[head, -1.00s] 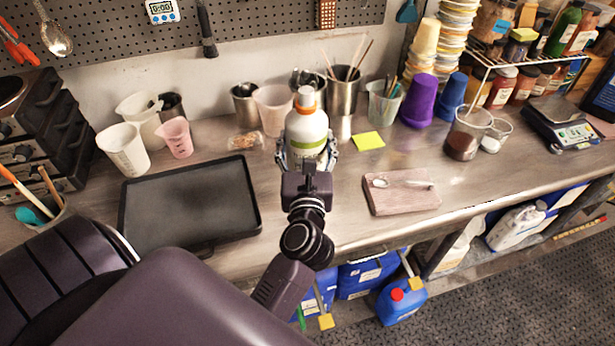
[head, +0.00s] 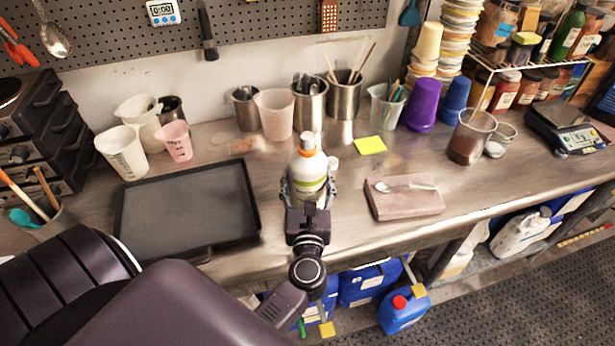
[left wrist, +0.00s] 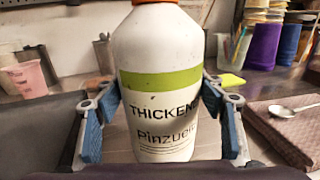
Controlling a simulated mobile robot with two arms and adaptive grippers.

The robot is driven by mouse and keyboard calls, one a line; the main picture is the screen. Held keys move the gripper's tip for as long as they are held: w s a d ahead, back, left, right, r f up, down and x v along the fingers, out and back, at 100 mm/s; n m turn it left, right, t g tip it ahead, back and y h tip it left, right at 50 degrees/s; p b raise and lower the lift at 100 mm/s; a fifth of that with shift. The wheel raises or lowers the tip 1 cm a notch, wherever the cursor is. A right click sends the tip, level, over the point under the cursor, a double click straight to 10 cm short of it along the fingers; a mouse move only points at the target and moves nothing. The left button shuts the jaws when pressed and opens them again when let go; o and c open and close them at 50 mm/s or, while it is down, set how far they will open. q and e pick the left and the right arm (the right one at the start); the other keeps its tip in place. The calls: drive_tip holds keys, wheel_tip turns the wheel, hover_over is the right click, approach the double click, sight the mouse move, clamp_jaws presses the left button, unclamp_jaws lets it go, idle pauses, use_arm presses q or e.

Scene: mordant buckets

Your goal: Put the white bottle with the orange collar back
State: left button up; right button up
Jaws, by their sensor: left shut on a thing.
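The white bottle with the orange collar (head: 307,171) is upright over the middle of the counter, between the black tray and the pink-brown board. It has a white cap and a green band. In the left wrist view the bottle (left wrist: 158,105) fills the middle, with "THICKENER"-like lettering partly cut off; its top is out of frame. My left gripper (head: 309,192) is shut on its body, with blue-padded fingers on both sides. Whether its base touches the counter is hidden. My right gripper is not in view.
The black tray (head: 187,212) lies left and the board (head: 405,203) with a spoon lies right. Behind stand a translucent beaker (head: 275,114) and steel cups (head: 343,101). A yellow note (head: 369,146) lies behind right. A small pale round thing (head: 333,163) is close beside the bottle.

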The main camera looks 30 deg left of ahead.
use_arm(q)
drive_tip(key=shift+f, duration=0.1)
drive_tip(key=o, duration=1.7)
drive_tip(key=shift+o, duration=0.2)
drive_tip(key=shift+s+d, duration=0.15)
drive_tip(key=shift+s, duration=0.05)
drive_tip(key=b+v, duration=0.4)
drive_tip(key=v, duration=0.7)
drive_tip(key=shift+s+r, duration=0.25)
drive_tip(key=shift+s, duration=0.05)
